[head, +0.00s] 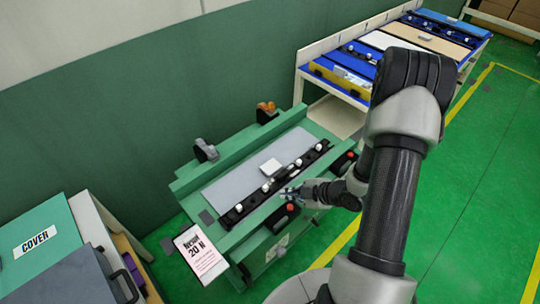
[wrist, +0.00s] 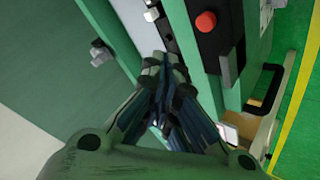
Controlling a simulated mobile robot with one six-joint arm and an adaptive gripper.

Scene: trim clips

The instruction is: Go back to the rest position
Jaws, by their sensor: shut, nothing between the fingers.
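My gripper (head: 289,193) is at the front edge of the green workbench, over or just beside the black trim strip; the exact gap cannot be told. In the wrist view my gripper (wrist: 163,62) has its fingers together, with nothing seen between them. The black trim strip (head: 282,183) lies lengthwise on the bench and carries several white clips. Part of the strip (wrist: 168,30) shows beyond the fingertips in the wrist view. A small white block (head: 271,166) lies on the grey plate (head: 235,187) behind the strip.
The green workbench (head: 190,180) has toggle clamps (head: 205,150) along its back and a red button (wrist: 206,22) at its front. A rack with blue trays (head: 335,75) is behind right. The green floor at right is open.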

